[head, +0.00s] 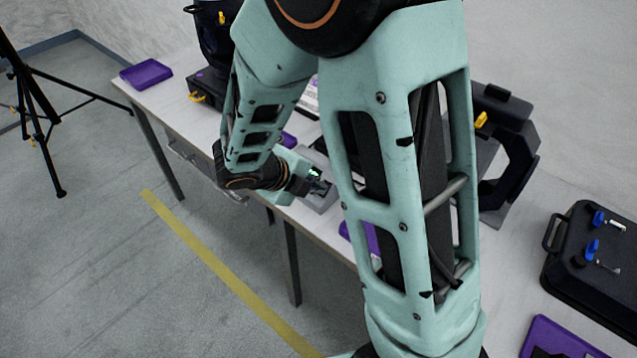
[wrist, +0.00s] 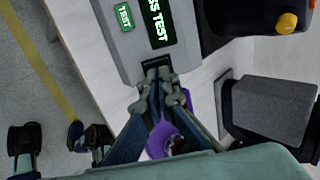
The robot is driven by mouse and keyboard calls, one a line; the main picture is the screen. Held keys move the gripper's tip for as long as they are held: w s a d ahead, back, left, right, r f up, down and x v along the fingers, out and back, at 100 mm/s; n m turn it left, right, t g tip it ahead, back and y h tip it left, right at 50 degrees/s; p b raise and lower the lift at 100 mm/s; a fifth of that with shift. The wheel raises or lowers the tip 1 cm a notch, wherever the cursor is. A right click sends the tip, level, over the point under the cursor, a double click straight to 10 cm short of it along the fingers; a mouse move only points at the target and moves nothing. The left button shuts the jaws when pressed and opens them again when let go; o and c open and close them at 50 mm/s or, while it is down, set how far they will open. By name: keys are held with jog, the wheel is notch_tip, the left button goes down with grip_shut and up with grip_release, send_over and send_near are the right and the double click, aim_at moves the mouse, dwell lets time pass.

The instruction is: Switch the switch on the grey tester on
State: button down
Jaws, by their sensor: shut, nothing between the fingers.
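The grey tester (wrist: 122,48) lies at the top of the wrist view, with a green TEST label and a dark screen with green letters, of which "SS TEST" shows. In the head view part of the grey tester (head: 318,202) shows on the table beside my gripper. My gripper (wrist: 157,76) is shut and empty, its fingertips at the tester's near edge. A dark part shows just beyond the fingertips and may be the switch; the fingers cover most of it. I cannot tell its position or whether the tips touch it. In the head view my gripper (head: 318,183) is partly hidden.
The long white table (head: 170,112) carries a purple tray (head: 147,74), a black lamp (head: 214,28) and another lamp (head: 512,135) at right. A black case (head: 592,262) with blue latches stands at far right. A tripod (head: 38,105) stands on the floor. My arm blocks the table's middle.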

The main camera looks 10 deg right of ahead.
jog(key=w+d+r+p+v, duration=0.1)
jog(key=p+v, duration=0.4)
jog(key=v, duration=0.7)
jog(key=shift+r, duration=0.6)
jog(key=shift+s, duration=0.1)
